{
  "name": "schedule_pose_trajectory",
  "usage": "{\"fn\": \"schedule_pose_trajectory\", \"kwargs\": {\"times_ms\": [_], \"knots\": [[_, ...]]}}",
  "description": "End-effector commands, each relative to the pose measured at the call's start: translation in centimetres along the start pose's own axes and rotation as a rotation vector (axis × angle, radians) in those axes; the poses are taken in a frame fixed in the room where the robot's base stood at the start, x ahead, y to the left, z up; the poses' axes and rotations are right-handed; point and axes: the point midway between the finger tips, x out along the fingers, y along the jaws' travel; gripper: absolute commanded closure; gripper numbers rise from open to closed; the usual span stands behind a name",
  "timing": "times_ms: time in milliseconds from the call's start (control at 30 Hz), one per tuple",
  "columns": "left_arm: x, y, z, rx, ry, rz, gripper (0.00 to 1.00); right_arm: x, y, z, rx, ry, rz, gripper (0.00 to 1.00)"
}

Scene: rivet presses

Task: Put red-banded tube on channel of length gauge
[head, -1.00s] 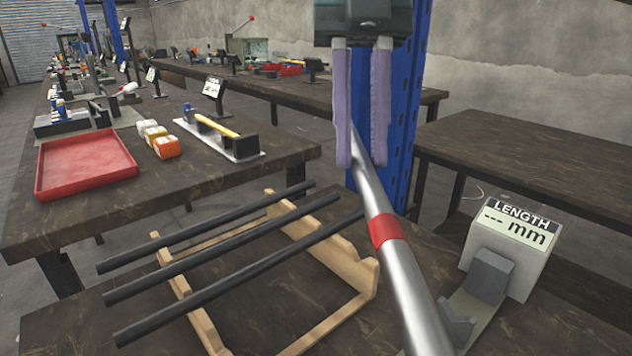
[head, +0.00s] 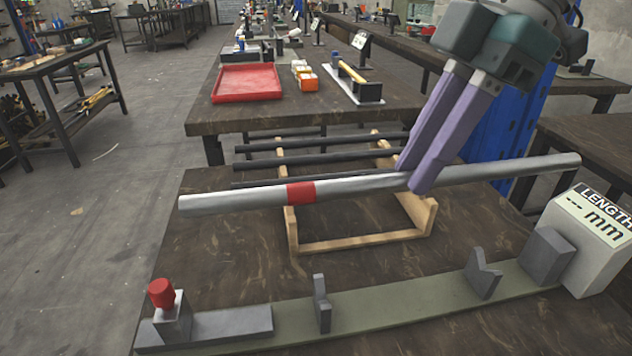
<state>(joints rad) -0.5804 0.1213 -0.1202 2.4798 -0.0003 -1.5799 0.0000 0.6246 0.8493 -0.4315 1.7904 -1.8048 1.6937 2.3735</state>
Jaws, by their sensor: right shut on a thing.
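The red-banded tube (head: 240,199) is a long silver tube with a red band (head: 301,192) left of its middle. My right gripper (head: 415,178) has purple fingers and is shut on the tube right of the band. The tube is held almost level, its right end slightly higher in the picture, and looks raised above the table. The length gauge (head: 400,301) lies along the near table edge. It has V-notched supports (head: 483,275), a display box (head: 592,240) reading "--- mm" and a red knob (head: 161,293) at the left. The tube is apart from the gauge. My left gripper is not in view.
A wooden rack (head: 362,243) with dark rods (head: 325,160) stands behind the tube. Beyond it, another table holds a red tray (head: 246,84) and small orange and white boxes (head: 305,75). A blue post (head: 505,120) stands at the right.

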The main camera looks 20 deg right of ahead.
Motion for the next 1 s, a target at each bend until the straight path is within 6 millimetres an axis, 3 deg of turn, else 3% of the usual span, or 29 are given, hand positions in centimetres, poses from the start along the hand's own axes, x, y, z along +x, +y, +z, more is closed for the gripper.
{"fn": "schedule_pose_trajectory", "kwargs": {"times_ms": [100,300,633,833,1000], "knots": [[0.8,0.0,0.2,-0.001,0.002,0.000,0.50,3.4,-0.1,1.4,0.002,0.002,-0.004,1.00],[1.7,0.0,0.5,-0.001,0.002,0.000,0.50,7.7,0.0,3.1,-0.001,0.003,-0.002,1.00],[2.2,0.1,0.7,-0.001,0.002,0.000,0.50,10.4,0.0,4.2,-0.002,0.004,0.000,1.00],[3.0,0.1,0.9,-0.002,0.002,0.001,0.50,13.2,0.0,5.3,-0.002,0.004,-0.002,1.00],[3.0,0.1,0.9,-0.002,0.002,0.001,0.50,13.4,0.0,5.5,-0.004,0.002,0.001,1.00]]}}
